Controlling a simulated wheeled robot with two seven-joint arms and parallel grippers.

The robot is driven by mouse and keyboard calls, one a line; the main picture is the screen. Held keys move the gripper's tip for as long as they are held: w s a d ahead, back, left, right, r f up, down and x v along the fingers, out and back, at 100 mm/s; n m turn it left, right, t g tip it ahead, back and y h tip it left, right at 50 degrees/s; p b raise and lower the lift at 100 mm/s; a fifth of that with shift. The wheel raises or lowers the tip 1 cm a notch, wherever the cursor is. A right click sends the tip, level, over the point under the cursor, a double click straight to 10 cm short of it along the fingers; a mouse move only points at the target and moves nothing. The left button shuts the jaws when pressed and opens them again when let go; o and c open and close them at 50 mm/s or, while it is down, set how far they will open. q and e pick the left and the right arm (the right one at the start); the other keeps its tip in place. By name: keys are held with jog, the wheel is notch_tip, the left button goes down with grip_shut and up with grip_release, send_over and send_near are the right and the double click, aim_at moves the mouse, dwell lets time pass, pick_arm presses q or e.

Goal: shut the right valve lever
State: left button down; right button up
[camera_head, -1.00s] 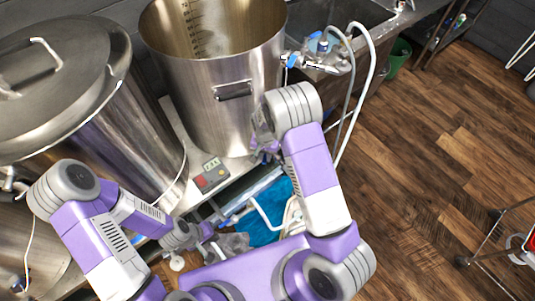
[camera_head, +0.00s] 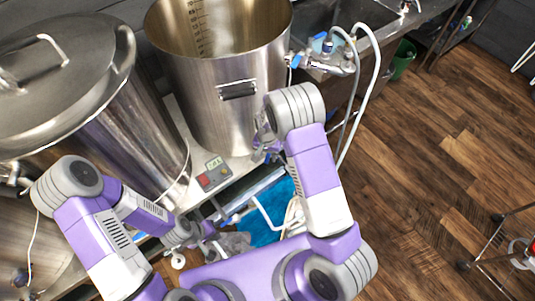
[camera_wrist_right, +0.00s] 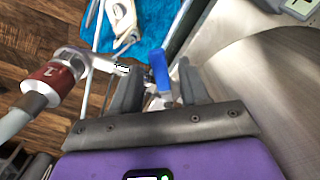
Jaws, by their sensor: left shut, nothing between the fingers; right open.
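A blue valve lever (camera_wrist_right: 160,72) stands on a metal valve in the right wrist view, between the two fingers of my right gripper (camera_wrist_right: 160,88). The fingers are open on either side of it, and I cannot tell whether either touches it. In the head view my right gripper (camera_head: 264,148) is beside the lower front of the open steel pot (camera_head: 225,105), and my arm hides that lever. My left gripper (camera_head: 208,232) is shut and empty, low in front of the control box, partly hidden by my own arm.
A red-collared hose fitting (camera_wrist_right: 55,78) is left of the lever. A lidded kettle (camera_head: 120,125) stands left of the pot. A control box (camera_head: 213,174) sits between them. A blue cloth (camera_head: 270,222) lies below. Hoses (camera_head: 365,95) hang at the right; open wooden floor lies beyond.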

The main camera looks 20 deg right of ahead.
aim_at(269, 158)
notch_tip(269, 158, up, 8)
jog(key=shift+f+p, duration=0.2)
jog(key=shift+p, duration=0.95)
jog(key=shift+c, duration=0.7)
jog(key=shift+s+d+m, duration=0.2)
jog(key=shift+m, duration=0.3)
jog(key=shift+c, duration=1.3)
jog(key=m, duration=0.2)
jog(key=s+d+m+y, duration=0.1)
jog(key=m+y, duration=0.1)
jog(key=m, duration=0.1)
jog(key=shift+s+d+r+m+t+b, duration=0.1)
jog(key=shift+s+d+m+t+b, duration=0.1)
jog(key=shift+d+m+t+b, duration=0.15)
grip_shut()
jog(key=s+d+r+m+t+y+b, duration=0.1)
jog(key=s+d+m+t+y, duration=0.15)
jog(key=m, duration=0.85)
jog(key=d+b+x, duration=0.1)
jog(key=b+x, duration=0.3)
jog(key=x, duration=0.5)
jog(key=shift+f+g+h, duration=0.3)
jog(key=shift+g+h, duration=0.1)
jog(key=shift+h, duration=0.05)
